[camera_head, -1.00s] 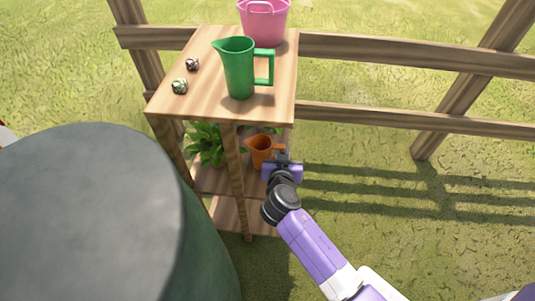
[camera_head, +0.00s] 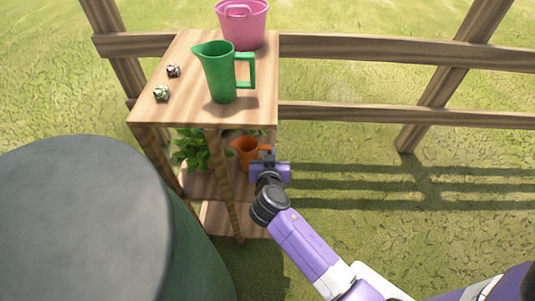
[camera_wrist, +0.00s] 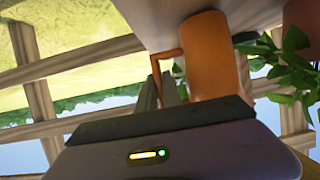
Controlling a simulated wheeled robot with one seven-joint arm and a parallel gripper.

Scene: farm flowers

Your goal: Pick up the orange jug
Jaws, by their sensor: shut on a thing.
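The orange jug (camera_head: 246,151) is on the middle shelf of the wooden stand, under its top, partly hidden by a front leg and my gripper. In the wrist view the orange jug (camera_wrist: 208,52) fills the upper middle, with its handle on the left side. My gripper (camera_head: 268,158) reaches in from the right side of the stand. In the wrist view my gripper (camera_wrist: 165,82) has its fingers close together at the jug's handle, shut on it. I cannot tell whether the jug is lifted off the shelf.
A green jug (camera_head: 220,75), a pink bucket (camera_head: 243,24) and two small speckled objects (camera_head: 162,93) are on the stand's top (camera_head: 190,110). A leafy plant (camera_head: 192,150) is left of the orange jug. A large grey-topped barrel (camera_head: 80,220) stands front left. A wooden fence (camera_head: 380,50) runs behind.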

